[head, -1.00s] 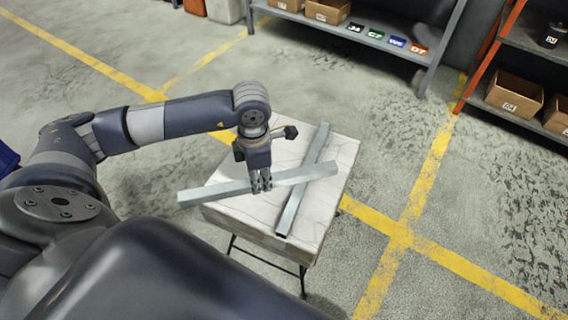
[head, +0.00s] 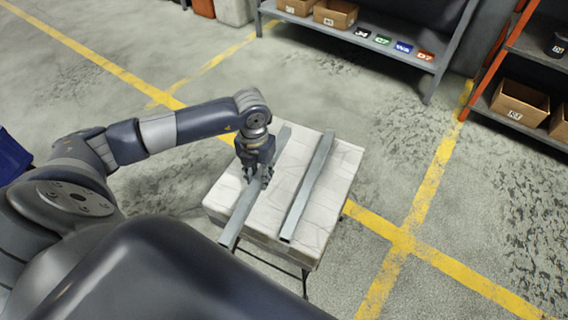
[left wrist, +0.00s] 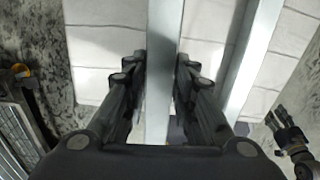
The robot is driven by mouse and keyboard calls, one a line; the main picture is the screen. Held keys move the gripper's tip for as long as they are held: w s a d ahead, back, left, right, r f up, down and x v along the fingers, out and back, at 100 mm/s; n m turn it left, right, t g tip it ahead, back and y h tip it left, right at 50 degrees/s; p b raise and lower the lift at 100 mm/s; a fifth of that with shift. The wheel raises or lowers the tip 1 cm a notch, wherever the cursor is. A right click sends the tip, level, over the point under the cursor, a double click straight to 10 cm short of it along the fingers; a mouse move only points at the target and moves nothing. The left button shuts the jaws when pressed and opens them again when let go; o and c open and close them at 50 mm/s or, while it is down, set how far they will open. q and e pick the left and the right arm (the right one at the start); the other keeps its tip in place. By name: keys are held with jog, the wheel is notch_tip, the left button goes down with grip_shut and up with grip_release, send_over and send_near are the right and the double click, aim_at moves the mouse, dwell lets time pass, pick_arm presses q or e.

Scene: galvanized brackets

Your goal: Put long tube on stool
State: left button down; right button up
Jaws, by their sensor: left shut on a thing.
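The stool (head: 328,190) has a pale, cracked-looking top and dark thin legs. One long grey metal tube (head: 308,186) lies on the top's right part. My left gripper (head: 257,180) is shut on a second long tube (head: 240,213) at the top's left part. This tube runs roughly parallel to the first, and its near end sticks out past the stool's front edge. In the left wrist view the held tube (left wrist: 163,60) runs between the fingers, and the other tube (left wrist: 250,55) is to its right. I cannot tell whether the held tube touches the top. My right gripper is not seen in the head view.
An orange-framed rack (head: 490,65) with boxes is at the right. The floor around the stool, with yellow lines (head: 432,185), is clear.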

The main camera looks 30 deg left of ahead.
pick_arm(q)
send_over(283, 171)
jog(key=s, duration=0.2)
jog(key=shift+w+a+f+b, duration=0.15)
jog(key=shift+w+f+b, duration=0.05)
jog(key=shift+f+b, duration=0.15)
jog(key=shift+w, duration=0.85)
notch_tip(283, 171, down, 4)
jog(key=shift+r, duration=0.2)
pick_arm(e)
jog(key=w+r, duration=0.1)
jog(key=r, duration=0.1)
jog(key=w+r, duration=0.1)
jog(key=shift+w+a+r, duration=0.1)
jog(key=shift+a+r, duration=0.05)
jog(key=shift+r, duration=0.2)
pick_arm(q)
jog(key=shift+f+b, duration=0.1)
jog(key=shift+b, duration=0.2)
jog(key=c, duration=1.3)
grip_release()
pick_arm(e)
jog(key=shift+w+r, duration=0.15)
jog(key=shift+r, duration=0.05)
